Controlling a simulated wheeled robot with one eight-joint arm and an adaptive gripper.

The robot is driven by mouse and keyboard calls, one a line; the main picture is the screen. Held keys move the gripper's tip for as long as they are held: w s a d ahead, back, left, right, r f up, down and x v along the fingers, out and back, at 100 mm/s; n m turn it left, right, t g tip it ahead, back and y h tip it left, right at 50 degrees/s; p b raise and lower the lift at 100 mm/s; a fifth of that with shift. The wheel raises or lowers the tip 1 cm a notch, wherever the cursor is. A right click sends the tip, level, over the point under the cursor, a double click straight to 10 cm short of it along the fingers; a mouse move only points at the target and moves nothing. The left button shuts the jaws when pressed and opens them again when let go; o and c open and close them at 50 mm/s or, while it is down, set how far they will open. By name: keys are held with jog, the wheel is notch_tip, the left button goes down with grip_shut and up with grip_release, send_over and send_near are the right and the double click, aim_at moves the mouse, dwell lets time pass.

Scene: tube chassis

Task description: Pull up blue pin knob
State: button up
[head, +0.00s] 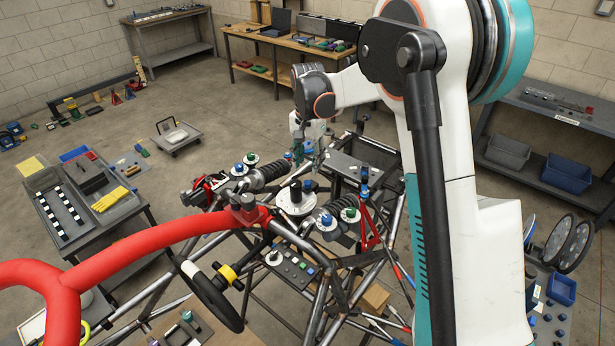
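Several blue knobs show on the tube chassis, and I cannot tell which one is the pin knob. One blue knob (308,185) stands beside a black knob on the round white plate (290,208) in the middle. Another blue knob (238,168) is on a white disc at the left, beside a green one. A third blue knob (326,219) is at the front right of the plate, near a green one. My gripper (308,160) hangs pointing down above and behind the round plate, apart from the front knobs. Its fingers are too small to tell open from shut.
A red tube (150,240) crosses the left foreground, with a steering wheel (212,298) below it. A button panel (290,268) sits at the front of the chassis. A grey tool cart (112,208) stands left. Clear floor lies behind the chassis.

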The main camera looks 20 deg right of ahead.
aim_at(308, 181)
notch_tip(308, 181, down, 7)
dwell(0.3)
jog(key=shift+c, duration=0.6)
